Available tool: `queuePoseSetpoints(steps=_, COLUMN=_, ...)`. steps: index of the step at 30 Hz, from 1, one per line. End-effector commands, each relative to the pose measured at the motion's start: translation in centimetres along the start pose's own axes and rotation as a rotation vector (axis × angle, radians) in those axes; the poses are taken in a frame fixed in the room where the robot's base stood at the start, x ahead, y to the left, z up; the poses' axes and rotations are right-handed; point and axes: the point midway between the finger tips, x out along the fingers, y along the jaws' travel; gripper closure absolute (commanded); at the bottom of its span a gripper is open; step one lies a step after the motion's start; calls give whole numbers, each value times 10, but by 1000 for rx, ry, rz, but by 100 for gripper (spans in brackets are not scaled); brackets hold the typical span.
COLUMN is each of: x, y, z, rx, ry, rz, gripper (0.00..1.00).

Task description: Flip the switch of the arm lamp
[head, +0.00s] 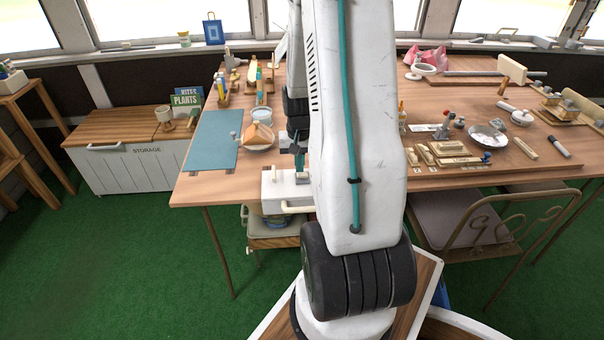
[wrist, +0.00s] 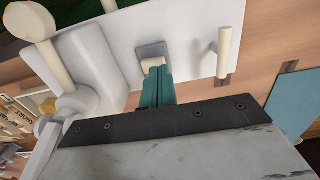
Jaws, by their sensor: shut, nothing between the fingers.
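The white base of what looks like the arm lamp (head: 279,188) sits at the table's front edge in the head view, partly hidden by my arm. In the wrist view the white base (wrist: 120,42) carries a grey plate with a small cream switch (wrist: 152,64). A cream peg-like handle (wrist: 224,52) stands to the right of the switch. My gripper (wrist: 155,76) has teal fingers that are shut and empty. Its tips are right at the switch and cover part of it; I cannot tell whether they touch. My gripper (head: 300,170) also shows above the base in the head view.
A white rounded body (wrist: 95,78) and a cream rod with a ball end (wrist: 32,22) stand close left of my fingers in the wrist view. Several small objects crowd the table's right side.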

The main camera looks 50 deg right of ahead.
Motion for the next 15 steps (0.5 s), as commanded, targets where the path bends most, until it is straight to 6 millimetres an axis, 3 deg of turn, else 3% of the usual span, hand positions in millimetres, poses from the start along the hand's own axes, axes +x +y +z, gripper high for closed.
queuePoseSetpoints(steps=15, x=8, y=0, z=0, rx=0, ry=-1, rz=0, gripper=100)
